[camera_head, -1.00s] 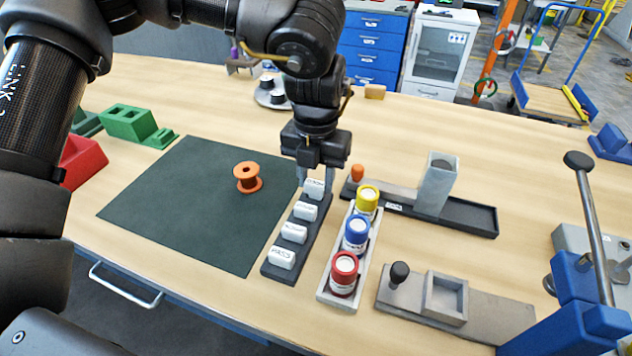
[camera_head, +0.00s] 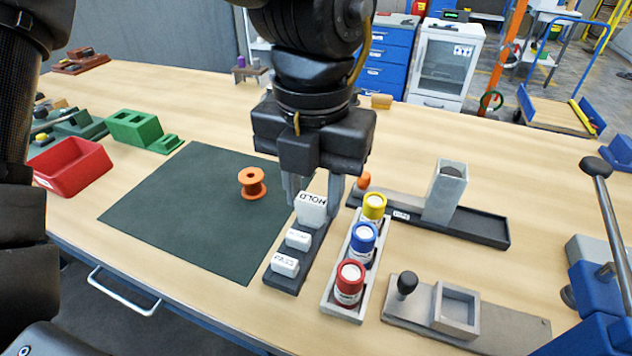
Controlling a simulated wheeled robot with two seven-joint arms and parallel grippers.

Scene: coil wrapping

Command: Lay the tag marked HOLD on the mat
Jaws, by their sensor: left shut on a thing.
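The white HOLD tag (camera_head: 311,209) is between the fingers of my left gripper (camera_head: 312,200), which is shut on it, above the dark tag rack (camera_head: 290,277). Its lettering looks upside down in the picture. I cannot tell whether its lower edge is clear of the rack. Two other white tags stand in the rack: a PASS tag (camera_head: 285,265) at the near end and one with small lettering (camera_head: 298,239) behind it. The dark green mat (camera_head: 190,215) lies left of the rack. My right gripper is not in view.
An orange spool (camera_head: 252,183) stands on the mat's right part; the mat's left and front are bare. Right of the rack is a tray (camera_head: 330,300) with yellow, blue and red jars. A red bin (camera_head: 70,165) and green blocks (camera_head: 142,130) are left of the mat.

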